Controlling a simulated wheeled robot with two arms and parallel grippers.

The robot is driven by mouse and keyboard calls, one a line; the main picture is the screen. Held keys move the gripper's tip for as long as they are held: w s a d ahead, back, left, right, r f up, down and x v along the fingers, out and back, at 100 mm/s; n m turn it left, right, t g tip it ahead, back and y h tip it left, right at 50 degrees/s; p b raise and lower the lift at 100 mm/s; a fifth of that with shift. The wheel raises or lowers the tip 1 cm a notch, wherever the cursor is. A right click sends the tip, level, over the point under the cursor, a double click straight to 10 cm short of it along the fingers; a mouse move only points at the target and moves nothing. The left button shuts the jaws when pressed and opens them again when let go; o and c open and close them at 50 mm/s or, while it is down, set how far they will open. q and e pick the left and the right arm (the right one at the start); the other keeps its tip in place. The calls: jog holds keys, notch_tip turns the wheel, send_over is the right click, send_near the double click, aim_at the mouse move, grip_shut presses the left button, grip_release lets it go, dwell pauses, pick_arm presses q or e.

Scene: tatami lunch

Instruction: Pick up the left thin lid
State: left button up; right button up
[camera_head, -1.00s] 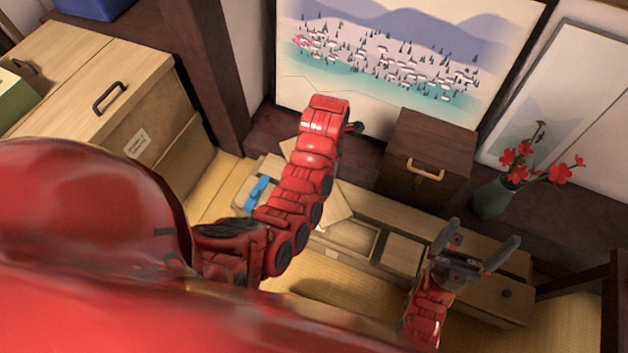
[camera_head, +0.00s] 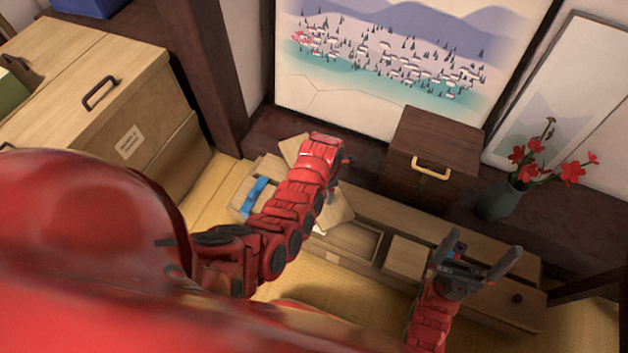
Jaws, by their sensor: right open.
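A thin light-wood panel (camera_head: 293,149) shows just left of the end of my left arm, near the long low wooden box (camera_head: 369,204). Another thin light-wood piece (camera_head: 338,209) shows on the right side of the arm, over the box. The arm covers the space between, so I cannot tell whether they are one lid or two. My left arm reaches over the box from the left; its gripper is hidden behind the arm's end. My right gripper (camera_head: 484,252) is open and empty at the box's right part, with its two fingers apart.
A blue item (camera_head: 255,194) lies in the box's left end. A dark drawer cabinet (camera_head: 433,150) and a vase with red flowers (camera_head: 499,198) stand behind. A light wooden cabinet (camera_head: 100,110) stands at left. Tatami (camera_head: 345,295) shows in front.

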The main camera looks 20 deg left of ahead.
pick_arm(q)
jog(key=shift+f, duration=0.2)
grip_shut()
jog(key=shift+r, duration=0.15)
dwell(0.3)
